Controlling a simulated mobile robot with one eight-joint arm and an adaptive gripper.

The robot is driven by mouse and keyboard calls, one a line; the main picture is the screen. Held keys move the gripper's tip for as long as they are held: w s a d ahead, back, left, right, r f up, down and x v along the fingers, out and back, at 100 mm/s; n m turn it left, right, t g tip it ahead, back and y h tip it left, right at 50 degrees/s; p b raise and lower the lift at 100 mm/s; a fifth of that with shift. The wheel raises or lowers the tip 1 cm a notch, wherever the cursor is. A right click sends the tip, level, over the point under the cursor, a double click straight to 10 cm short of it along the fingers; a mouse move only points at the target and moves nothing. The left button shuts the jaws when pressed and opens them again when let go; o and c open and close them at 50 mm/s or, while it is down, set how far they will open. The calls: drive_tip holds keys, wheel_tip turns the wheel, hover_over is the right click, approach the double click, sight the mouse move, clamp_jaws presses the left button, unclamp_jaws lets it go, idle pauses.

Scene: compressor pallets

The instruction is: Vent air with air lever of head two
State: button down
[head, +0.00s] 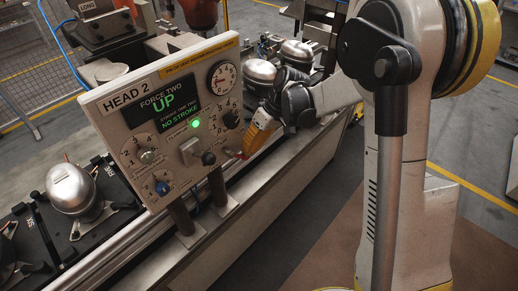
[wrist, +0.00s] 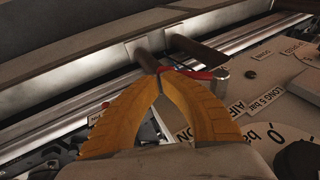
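The HEAD 2 panel (head: 165,110) stands tilted on two posts, its green screen reading "FORCE TWO UP" and "NO STROKE". The red air lever (head: 232,154) sticks out at the panel's lower right edge. In the wrist view the red lever (wrist: 195,73) runs from a metal pivot (wrist: 222,75) to my fingertips. My gripper (head: 244,153) has yellow fingers and is at the lever's free end. In the wrist view my gripper's (wrist: 159,76) fingertips come together at the lever's end. Whether the lever is pinched between them or only touched is hard to tell.
A pressure gauge (head: 222,78), a black knob (head: 208,158) and a blue knob (head: 162,188) are on the panel. Silver compressors (head: 75,189) sit on the line to the left and behind (head: 260,72). A metal rail edge runs below the panel; the floor in front is clear.

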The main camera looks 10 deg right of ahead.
drive_tip(key=shift+s+a+f+b, duration=0.3)
drive_tip(key=shift+a+f+b, duration=0.05)
drive_tip(key=shift+f+b, duration=0.2)
drive_tip(key=shift+s+a+f+b, duration=0.25)
drive_tip(key=shift+a+f+b, duration=0.1)
drive_tip(key=shift+f+b, duration=0.2)
drive_tip(key=shift+s+a+f+b, duration=0.35)
drive_tip(key=shift+a+f+b, duration=0.1)
drive_tip(key=shift+a, duration=0.1)
drive_tip(key=shift+s+a+f+b, duration=0.35)
drive_tip(key=shift+a+b, duration=0.1)
drive_tip(key=shift+a, duration=0.05)
